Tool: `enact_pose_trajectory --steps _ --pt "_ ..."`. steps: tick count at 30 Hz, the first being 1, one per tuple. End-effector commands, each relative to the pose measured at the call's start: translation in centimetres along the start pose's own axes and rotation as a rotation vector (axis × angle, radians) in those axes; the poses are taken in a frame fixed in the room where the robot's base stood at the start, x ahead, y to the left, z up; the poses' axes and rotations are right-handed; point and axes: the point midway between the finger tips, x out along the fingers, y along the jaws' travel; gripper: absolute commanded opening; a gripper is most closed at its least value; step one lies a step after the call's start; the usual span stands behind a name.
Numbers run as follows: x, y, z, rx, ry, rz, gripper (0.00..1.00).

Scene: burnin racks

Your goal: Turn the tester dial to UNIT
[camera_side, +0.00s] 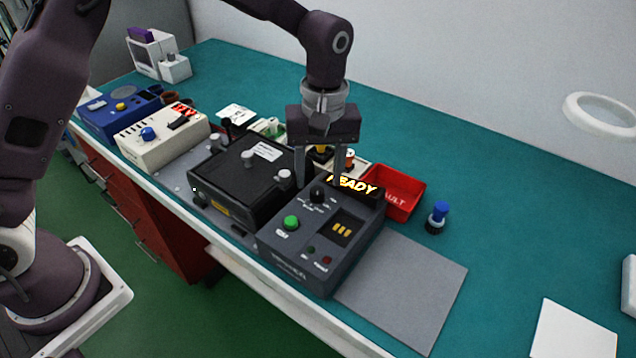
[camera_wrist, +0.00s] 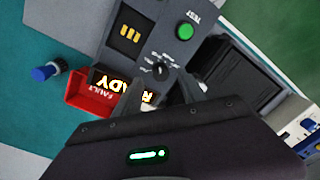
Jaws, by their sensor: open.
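The tester (camera_side: 300,262) is a dark grey box near the bench's front edge, with a lit display (camera_side: 353,186) reading READY, partly hidden by a finger. Its black dial (camera_side: 318,193) sits on the top face, left of the display; the dial also shows in the wrist view (camera_wrist: 160,71). I cannot read which mark the dial points to. A green button (camera_side: 291,223) is in front of the dial. My gripper (camera_side: 320,180) points down with its fingers apart, above and around the back of the dial area. In the wrist view the fingertips (camera_wrist: 166,92) flank the dial's near side, empty.
A black lidded box (camera_side: 235,185) stands close on the tester's left. A red FAULT bin (camera_side: 403,195) is behind right, with a blue-topped item (camera_side: 438,215) beyond it. A grey mat (camera_side: 410,285) lies clear at right.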

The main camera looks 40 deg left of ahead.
Motion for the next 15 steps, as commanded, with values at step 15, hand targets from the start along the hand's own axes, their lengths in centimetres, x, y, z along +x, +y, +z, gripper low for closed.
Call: enact_pose_trajectory --steps 15 --pt "3.1 0.0 0.0 0.002 0.0 0.001 0.4"
